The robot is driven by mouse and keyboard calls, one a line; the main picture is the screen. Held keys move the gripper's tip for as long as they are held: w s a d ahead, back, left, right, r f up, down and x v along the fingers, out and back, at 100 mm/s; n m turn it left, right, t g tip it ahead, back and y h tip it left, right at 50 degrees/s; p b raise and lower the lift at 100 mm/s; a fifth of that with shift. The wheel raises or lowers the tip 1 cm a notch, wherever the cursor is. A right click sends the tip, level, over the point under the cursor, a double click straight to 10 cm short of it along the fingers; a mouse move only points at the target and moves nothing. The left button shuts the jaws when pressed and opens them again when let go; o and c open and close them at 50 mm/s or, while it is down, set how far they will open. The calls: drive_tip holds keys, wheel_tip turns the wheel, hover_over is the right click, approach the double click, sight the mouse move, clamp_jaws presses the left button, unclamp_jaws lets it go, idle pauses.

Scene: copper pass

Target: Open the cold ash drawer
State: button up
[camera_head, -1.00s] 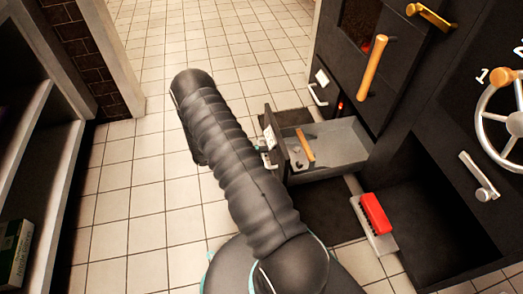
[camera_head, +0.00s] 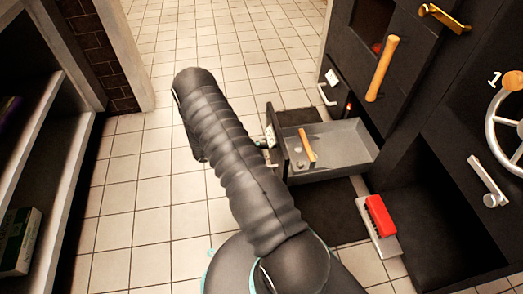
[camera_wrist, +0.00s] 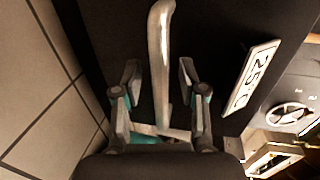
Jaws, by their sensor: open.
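The cold ash drawer (camera_head: 345,145) is a grey metal tray with a dark front, pulled well out of the black stove in the head view. A wooden-handled tool (camera_head: 308,146) lies in it. In the wrist view, the dark drawer front carries a "25 C" label (camera_wrist: 253,77) and a silver bar handle (camera_wrist: 160,50). My gripper (camera_wrist: 159,75) is open, with its fingers on either side of the handle. Whether they touch it I cannot tell. In the head view my arm hides most of the gripper.
A second drawer handle (camera_head: 327,95) with a label is farther back, near a red glow. A red-topped brush (camera_head: 380,216) lies on the floor by the open lower recess. A shelf unit (camera_head: 50,150) stands at the left. Tiled floor is clear behind my arm.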

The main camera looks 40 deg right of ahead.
drive_tip(key=v, duration=1.2)
idle(0.4)
